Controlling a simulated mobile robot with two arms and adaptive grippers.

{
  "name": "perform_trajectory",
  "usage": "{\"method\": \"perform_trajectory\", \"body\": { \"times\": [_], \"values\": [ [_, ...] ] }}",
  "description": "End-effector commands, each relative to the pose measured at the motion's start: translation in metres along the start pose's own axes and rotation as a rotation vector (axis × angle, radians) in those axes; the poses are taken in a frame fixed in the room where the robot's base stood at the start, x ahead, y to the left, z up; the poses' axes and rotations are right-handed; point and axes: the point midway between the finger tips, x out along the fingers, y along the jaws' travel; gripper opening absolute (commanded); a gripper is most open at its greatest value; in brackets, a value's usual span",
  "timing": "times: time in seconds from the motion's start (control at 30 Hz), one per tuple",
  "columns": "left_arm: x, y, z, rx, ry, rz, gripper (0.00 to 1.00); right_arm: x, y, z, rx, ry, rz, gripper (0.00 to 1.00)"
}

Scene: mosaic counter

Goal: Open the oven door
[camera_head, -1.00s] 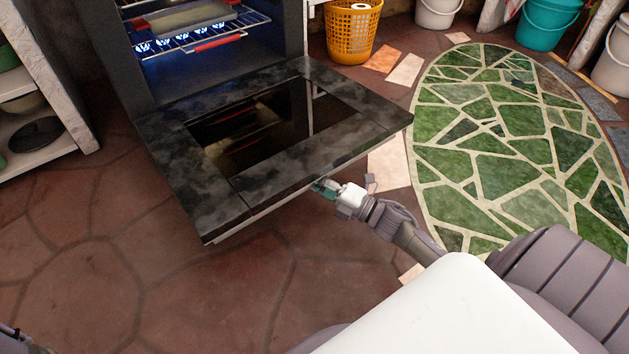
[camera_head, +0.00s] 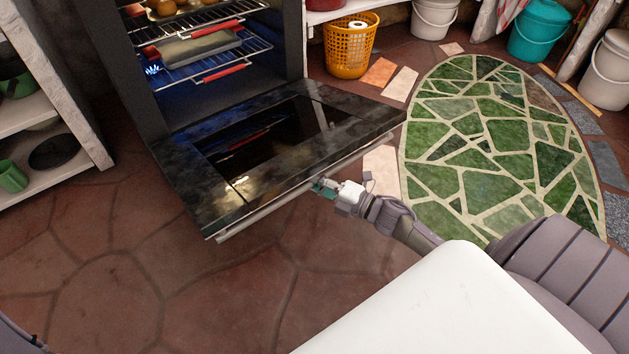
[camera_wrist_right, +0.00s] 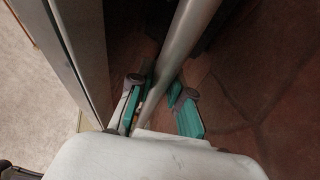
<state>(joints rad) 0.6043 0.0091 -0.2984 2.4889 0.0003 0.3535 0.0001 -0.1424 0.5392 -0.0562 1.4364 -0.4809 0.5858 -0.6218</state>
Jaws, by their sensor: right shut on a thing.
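The oven (camera_head: 150,105) stands at the upper left of the head view with its cavity exposed. Its dark door (camera_head: 300,172), with a glass window, is folded down far toward the floor. A pale bar handle (camera_head: 262,215) runs along the door's front edge. My right gripper (camera_head: 323,187) is shut on this handle near its middle. In the right wrist view the gripper's teal-padded fingers (camera_wrist_right: 160,108) lie on both sides of the handle bar (camera_wrist_right: 184,40). My left gripper is out of view.
Inside the oven are racks (camera_head: 215,62) with red front strips and a tray (camera_head: 200,47). An open shelf (camera_head: 85,165) stands at left, an orange basket (camera_head: 349,50) and buckets at the back. The floor in front of the door is clear.

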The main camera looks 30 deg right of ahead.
Motion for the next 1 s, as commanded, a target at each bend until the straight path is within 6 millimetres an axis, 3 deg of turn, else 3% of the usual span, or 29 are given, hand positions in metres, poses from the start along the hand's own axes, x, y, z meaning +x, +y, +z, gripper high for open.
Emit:
{"method": "perform_trajectory", "body": {
  "times": [0.03, 0.43, 0.47, 0.6, 0.87, 1.0],
  "values": [
    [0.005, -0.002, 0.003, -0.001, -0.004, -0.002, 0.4, 0.002, 0.012, 0.001, -0.001, 0.002, 0.009, 0.0],
    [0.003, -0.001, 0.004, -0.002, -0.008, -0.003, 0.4, 0.002, 0.012, 0.001, -0.001, 0.001, 0.009, 0.0],
    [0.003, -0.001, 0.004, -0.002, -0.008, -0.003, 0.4, 0.002, 0.012, 0.001, -0.001, 0.001, 0.009, 0.23],
    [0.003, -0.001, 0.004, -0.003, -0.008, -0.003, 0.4, 0.002, 0.012, 0.001, -0.001, 0.001, 0.008, 0.44],
    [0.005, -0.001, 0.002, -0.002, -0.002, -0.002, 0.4, 0.001, 0.011, 0.001, -0.001, 0.0, 0.007, 0.44],
    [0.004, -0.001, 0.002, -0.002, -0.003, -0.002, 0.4, -0.011, 0.01, 0.001, 0.0, -0.001, 0.004, 0.44]
  ]
}}
